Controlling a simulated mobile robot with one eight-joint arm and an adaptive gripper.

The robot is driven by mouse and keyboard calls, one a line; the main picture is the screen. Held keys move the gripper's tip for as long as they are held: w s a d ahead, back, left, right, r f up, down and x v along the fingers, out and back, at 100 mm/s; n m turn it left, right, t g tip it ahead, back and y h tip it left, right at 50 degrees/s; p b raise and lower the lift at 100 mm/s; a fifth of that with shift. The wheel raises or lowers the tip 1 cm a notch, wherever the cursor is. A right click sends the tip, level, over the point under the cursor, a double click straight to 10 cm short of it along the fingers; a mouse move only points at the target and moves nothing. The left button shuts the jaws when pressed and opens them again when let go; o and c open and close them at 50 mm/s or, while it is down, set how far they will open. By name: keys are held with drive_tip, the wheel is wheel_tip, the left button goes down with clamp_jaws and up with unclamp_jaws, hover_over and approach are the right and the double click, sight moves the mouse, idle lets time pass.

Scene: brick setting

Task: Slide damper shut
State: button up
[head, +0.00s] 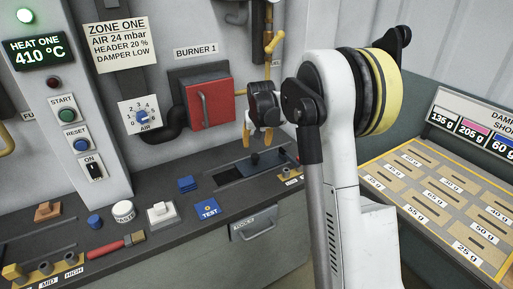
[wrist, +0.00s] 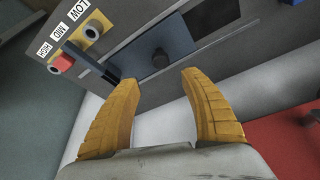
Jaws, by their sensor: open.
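My gripper (head: 261,140) is above the knob in the head view. No contact shows. My arm hides part of the bench at the right.
The red burner door (head: 210,104) stands behind the slot. A yellow strip (wrist: 88,33) with LOW, MID, HIGH labels is beside the slot. A tray of weight slots (head: 440,190) is at the right.

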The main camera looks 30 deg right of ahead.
sight(255, 155)
drive_tip(key=b+x, duration=0.3)
drive_tip(key=x, duration=0.7)
drive_tip(key=shift+a+f+b, duration=0.15)
drive_tip(key=shift+f+b, duration=0.05)
drive_tip(key=shift+b, duration=0.1)
drive_tip(key=shift+s, duration=0.1)
clamp_jaws()
